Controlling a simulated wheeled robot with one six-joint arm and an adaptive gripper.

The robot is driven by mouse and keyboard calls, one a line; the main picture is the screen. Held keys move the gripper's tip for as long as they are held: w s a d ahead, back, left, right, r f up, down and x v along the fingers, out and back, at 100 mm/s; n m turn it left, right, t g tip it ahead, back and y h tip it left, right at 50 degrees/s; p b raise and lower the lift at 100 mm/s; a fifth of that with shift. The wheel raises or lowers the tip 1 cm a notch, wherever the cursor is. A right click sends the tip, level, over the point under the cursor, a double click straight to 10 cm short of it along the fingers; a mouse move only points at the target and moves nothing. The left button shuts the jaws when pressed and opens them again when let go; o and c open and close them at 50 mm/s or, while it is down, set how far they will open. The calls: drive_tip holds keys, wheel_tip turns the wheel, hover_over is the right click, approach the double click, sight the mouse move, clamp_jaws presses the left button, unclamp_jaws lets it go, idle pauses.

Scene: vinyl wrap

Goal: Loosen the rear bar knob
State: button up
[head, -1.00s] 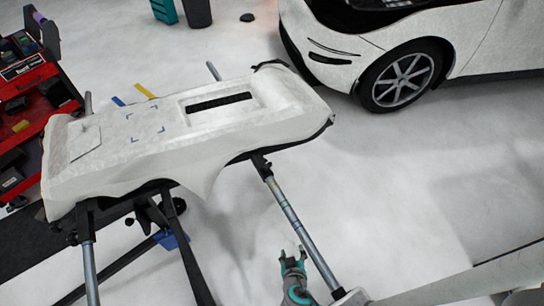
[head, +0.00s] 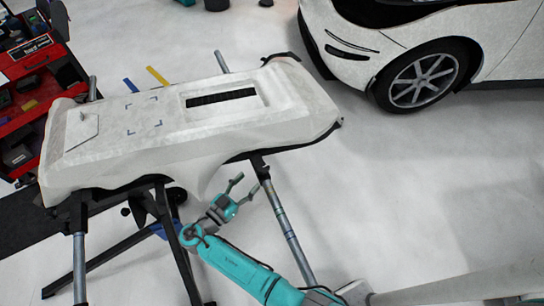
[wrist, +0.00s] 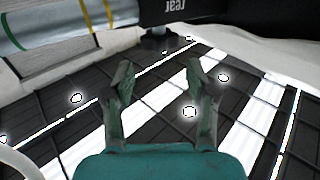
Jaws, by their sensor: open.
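The rear bar (head: 283,218) is a grey metal tube with coloured bands, sticking out from the near side of the stand. It shows in the wrist view (wrist: 55,25) with yellow and green bands. A black clamp block lettered "rear" (wrist: 178,12) is at the top of the wrist view. A dark knob-like part (wrist: 158,40) juts from that block, partly cut by shadow. My gripper (head: 244,187) is open and empty, left of the bar and just below the stand's near edge. In the wrist view its fingers (wrist: 160,75) point toward the knob, apart from it.
A white-wrapped bumper (head: 150,125) lies over the stand. Black stand legs (head: 175,240) are left of my arm. A red tool cart (head: 35,75) is at the far left and a white car (head: 450,40) at the upper right. Floor right of the bar is clear.

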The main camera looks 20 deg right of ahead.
sight(263, 170)
drive_tip(key=x, duration=1)
drive_tip(key=shift+d, duration=0.35)
drive_tip(key=c, duration=0.9)
